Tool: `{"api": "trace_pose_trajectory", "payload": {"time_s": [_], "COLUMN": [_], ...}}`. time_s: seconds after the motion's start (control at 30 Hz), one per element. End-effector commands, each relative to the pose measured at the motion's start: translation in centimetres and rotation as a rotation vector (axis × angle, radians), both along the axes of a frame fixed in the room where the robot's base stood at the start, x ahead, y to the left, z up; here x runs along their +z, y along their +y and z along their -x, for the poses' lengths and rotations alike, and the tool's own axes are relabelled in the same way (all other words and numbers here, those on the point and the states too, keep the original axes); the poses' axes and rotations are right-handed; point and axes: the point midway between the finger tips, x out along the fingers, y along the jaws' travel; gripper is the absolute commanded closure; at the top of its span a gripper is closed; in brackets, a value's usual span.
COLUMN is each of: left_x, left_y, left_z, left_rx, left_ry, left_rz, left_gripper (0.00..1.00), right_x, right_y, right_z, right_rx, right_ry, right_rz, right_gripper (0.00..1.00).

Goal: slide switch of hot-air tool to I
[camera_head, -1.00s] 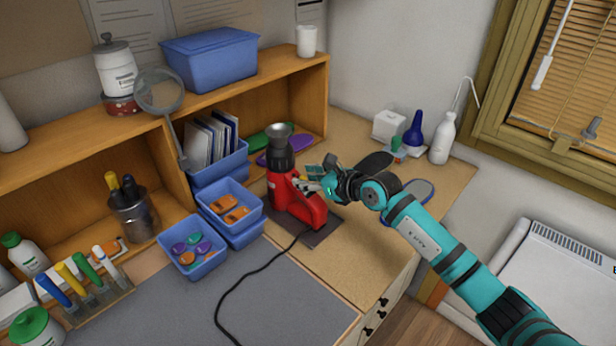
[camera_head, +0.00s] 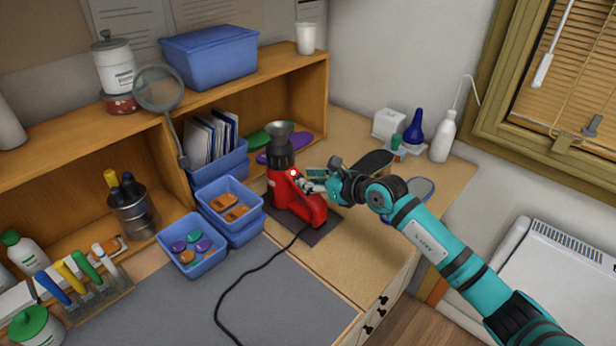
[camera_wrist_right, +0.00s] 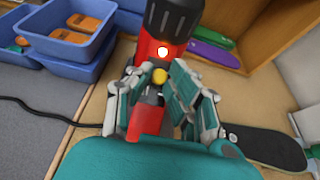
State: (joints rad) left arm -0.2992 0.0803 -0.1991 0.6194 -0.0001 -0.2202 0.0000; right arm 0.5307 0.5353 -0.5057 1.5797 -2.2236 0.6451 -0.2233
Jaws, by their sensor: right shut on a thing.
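The red hot-air tool (camera_head: 284,190) with its black nozzle and metal funnel stands upright on a dark base plate on the bench. A small round light glows white on its red body; it also shows in the right wrist view (camera_wrist_right: 163,52). My right gripper (camera_head: 308,185) reaches it from the right. The switch's marking cannot be read. My left gripper is out of view.
Blue bins (camera_head: 195,262) with small coloured pieces stand left of the tool. A black cable (camera_head: 245,275) runs forward across the grey mat. A dark insole (camera_head: 375,163) lies behind my right gripper, with bottles (camera_head: 443,138) farther back. The wooden shelf (camera_head: 310,95) rises behind.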

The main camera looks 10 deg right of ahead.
Motion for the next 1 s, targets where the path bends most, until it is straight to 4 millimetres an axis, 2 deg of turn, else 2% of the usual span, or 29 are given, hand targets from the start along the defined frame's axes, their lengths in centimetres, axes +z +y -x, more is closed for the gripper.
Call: {"api": "trace_pose_trajectory", "payload": {"time_s": [0.2,0.23,0.37,0.4,0.73,0.87,1.0], "left_x": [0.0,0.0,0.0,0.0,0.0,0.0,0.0], "left_y": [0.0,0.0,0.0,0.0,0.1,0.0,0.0], "left_z": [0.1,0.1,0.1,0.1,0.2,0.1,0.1], "left_rx": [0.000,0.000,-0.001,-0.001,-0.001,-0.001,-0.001], "left_ry": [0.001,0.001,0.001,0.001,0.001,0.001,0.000], "left_rz": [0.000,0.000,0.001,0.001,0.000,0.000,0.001], "left_gripper": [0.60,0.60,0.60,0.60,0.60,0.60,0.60], "right_x": [-0.1,0.0,0.0,0.0,0.1,0.8,1.9], "right_y": [-0.1,-0.1,-0.1,-0.1,-0.4,-1.4,-3.0], "right_z": [0.0,0.0,0.0,0.0,0.5,2.0,4.4], "right_rx": [-0.001,-0.001,-0.001,-0.001,0.000,0.000,0.000], "right_ry": [0.001,0.001,0.000,0.000,0.000,-0.001,0.000], "right_rz": [0.001,0.001,0.000,0.000,0.000,0.003,0.004], "right_gripper": [1.00,0.81,0.64,0.62,0.62,0.62,0.62]}}
